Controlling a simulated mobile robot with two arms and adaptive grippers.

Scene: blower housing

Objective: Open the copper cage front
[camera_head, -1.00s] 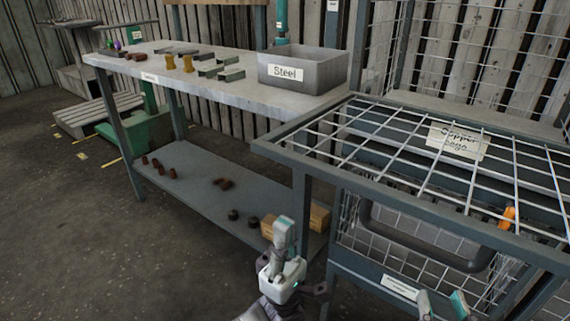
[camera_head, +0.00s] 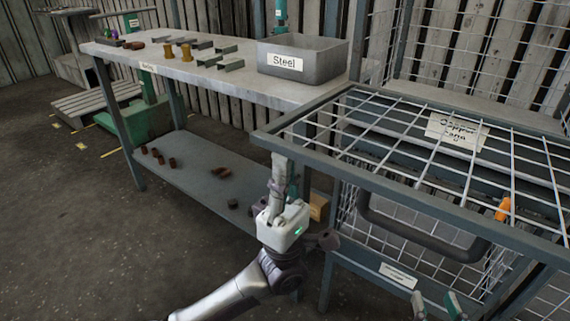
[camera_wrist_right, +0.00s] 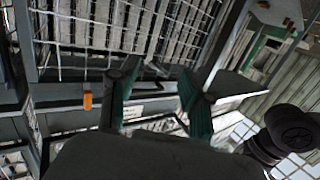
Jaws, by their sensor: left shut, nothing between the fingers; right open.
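The copper cage (camera_head: 400,135) stands at the right of the head view, a grey frame with wire mesh and a "Copper cage" sign (camera_head: 457,132). Its front is a mesh grid panel, with a thick dark bar (camera_head: 410,238) below. An orange piece (camera_head: 503,209) sits at the right of the front; it also shows in the right wrist view (camera_wrist_right: 87,100). My left gripper (camera_head: 280,165) is shut and empty, upright by the cage's left front corner. My right gripper (camera_head: 436,304) is open at the bottom edge, below the dark bar; its green-padded fingers (camera_wrist_right: 155,105) show apart in the wrist view.
A workbench (camera_head: 220,82) at the left carries a grey "Steel" bin (camera_head: 300,65) and small metal parts. Its lower shelf (camera_head: 195,190) holds several dark pieces. Open floor (camera_head: 80,230) lies at the left.

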